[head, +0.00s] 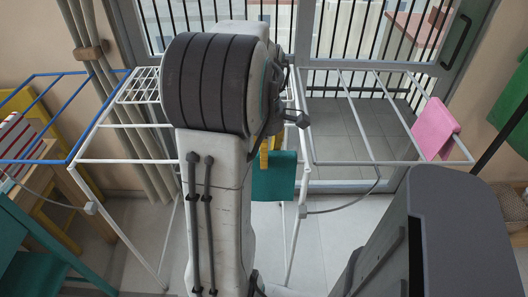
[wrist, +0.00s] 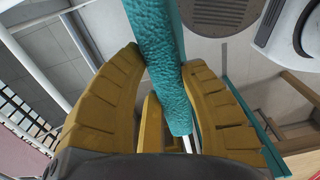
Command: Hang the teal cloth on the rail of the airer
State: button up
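The teal cloth (head: 275,180) hangs beside my arm in the head view, near the middle of the white airer (head: 120,161). A short piece of white bar (wrist: 187,144) shows at the cloth's lower end. I cannot tell whether the cloth rests on a rail. In the head view my arm hides most of my gripper and the airer's middle.
A pink cloth (head: 435,130) hangs on the airer's right wing. A teal chair (head: 40,250) stands at lower left, and a glazed door with bars (head: 350,35) is behind. Tiled floor shows below the airer.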

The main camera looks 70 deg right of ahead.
jog(key=o, duration=0.5)
jog(key=shift+r, duration=0.1)
notch_tip(320, 180, up, 12)
jog(key=shift+d, duration=0.15)
dwell(0.5)
